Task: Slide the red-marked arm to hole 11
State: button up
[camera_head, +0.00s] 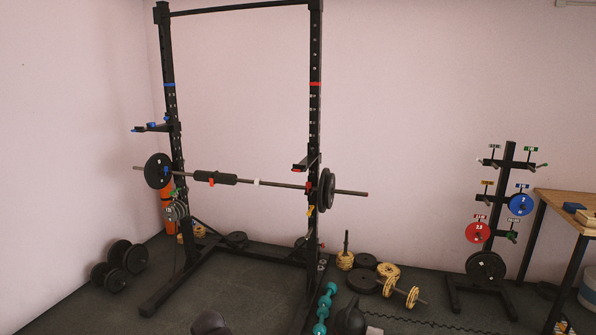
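The red-marked arm (306,163) is a short dark arm with red on it. It sticks out to the left from the right upright (316,120) of the black rack, a little above the barbell. The upright has a column of holes with small pale marks and a red band (315,84) higher up. The hole numbers are too small to read. A blue-marked arm (152,127) sits on the left upright (168,65), which carries a blue band. My gripper cannot be made out in this view.
A loaded barbell (264,182) crosses the rack just below the red-marked arm. Teal dumbbells (325,303), a black kettlebell (350,317) and loose plates (363,281) lie near the right upright's foot. A plate tree (506,190) and wooden table (562,208) stand right.

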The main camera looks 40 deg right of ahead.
aim_at(312, 158)
jog(key=z, duration=0.5)
jog(key=i, duration=0.95)
jog(key=z, duration=0.65)
